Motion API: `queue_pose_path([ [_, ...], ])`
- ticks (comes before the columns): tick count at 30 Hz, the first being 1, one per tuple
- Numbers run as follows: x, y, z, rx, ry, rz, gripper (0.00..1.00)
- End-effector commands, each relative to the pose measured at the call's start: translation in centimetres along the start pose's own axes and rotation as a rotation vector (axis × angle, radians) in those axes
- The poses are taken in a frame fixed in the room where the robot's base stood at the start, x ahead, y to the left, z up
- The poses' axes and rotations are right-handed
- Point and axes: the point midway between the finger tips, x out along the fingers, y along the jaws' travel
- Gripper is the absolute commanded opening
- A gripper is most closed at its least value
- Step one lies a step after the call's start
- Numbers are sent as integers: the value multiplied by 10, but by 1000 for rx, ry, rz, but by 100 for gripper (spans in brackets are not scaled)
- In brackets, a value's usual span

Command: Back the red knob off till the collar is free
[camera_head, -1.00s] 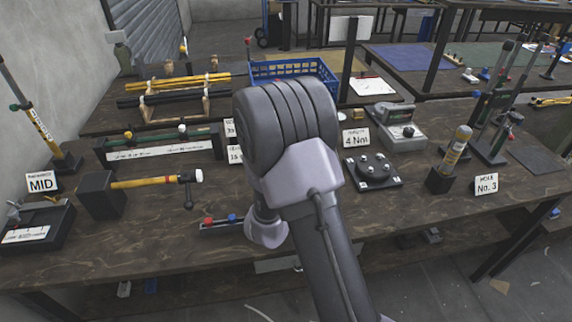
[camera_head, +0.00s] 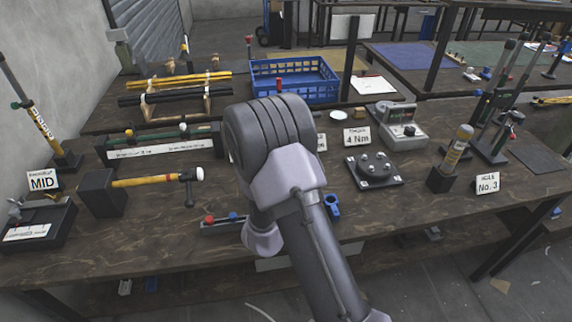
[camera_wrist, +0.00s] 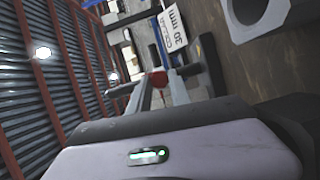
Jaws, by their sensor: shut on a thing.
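In the wrist view, my gripper (camera_wrist: 158,84) has its two pale fingers close on either side of a small red knob (camera_wrist: 158,78). The gripper is shut on it. A dark bar and upright parts lie just beyond the fingers, and I cannot make out the collar there. A white sign (camera_wrist: 180,28) reading "COLLAR 30 mm" stands behind. In the head view, my forearm and wrist hide the fingers and the held knob.
A small rail with red and blue knobs (camera_head: 209,220) lies at the bench's front, left of my wrist. A blue part (camera_head: 332,206) lies to the right. A black plate with studs (camera_head: 374,170), a hammer (camera_head: 150,181) and a blue crate (camera_head: 292,80) stand around.

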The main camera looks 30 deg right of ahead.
Motion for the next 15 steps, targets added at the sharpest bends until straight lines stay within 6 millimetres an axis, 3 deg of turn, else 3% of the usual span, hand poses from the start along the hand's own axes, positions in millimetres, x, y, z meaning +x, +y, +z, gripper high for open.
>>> queue_pose_path([
  [7,0,1,-1,1,3,2,0],
  [8,0,1,-1,1,3,2,28],
  [10,0,0,-1,1,2,1,42],
  [11,0,0,-1,1,2,1,46],
  [15,0,0,0,1,1,1,46],
])
